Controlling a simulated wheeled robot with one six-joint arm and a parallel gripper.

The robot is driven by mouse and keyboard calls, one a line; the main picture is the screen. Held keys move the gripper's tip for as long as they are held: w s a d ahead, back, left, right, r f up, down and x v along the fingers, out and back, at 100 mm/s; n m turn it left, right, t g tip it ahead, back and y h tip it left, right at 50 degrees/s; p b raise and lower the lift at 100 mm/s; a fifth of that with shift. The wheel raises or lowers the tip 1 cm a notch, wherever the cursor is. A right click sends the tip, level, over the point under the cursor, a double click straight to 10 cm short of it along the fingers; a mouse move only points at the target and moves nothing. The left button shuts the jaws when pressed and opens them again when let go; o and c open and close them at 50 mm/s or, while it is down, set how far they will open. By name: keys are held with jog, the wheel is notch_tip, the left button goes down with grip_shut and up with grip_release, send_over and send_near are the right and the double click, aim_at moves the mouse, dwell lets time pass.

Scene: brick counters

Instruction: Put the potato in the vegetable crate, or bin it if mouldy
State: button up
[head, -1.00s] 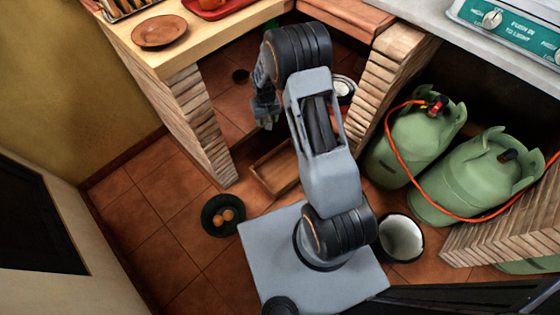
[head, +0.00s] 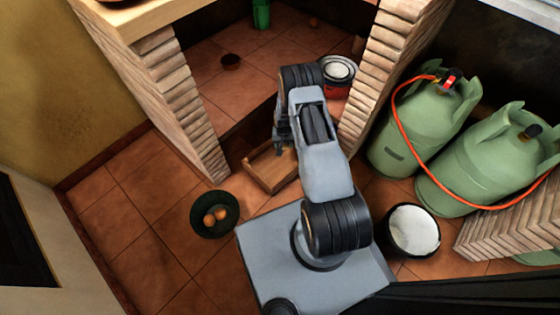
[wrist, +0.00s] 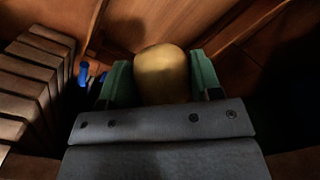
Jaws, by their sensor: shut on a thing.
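My gripper (head: 281,144) is low in the head view, over or close behind the far left end of a shallow wooden crate (head: 269,176) on the floor. In the wrist view its green fingers (wrist: 162,80) are shut on a yellowish-tan potato (wrist: 161,66). The visible face of the potato looks smooth, with no clear mould, but the light is dim and its other sides are hidden. The potato cannot be made out in the head view. My arm covers the right part of the crate.
A dark bowl with orange-brown round items (head: 214,214) sits left of the crate. A dark bucket with a white inside (head: 412,230) stands right of my base. Brick pillars (head: 180,95) and green gas cylinders (head: 425,120) flank the space.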

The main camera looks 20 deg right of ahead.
jog(key=shift+f+b, duration=1.55)
jog(key=shift+f, duration=1.1)
jog(key=o, duration=1)
jog(key=shift+o, duration=0.2)
jog(key=shift+r, duration=0.15)
notch_tip(320, 180, up, 14)
jog(key=p, duration=0.5)
jog(key=shift+f+p, duration=0.2)
jog(key=shift+p, duration=0.1)
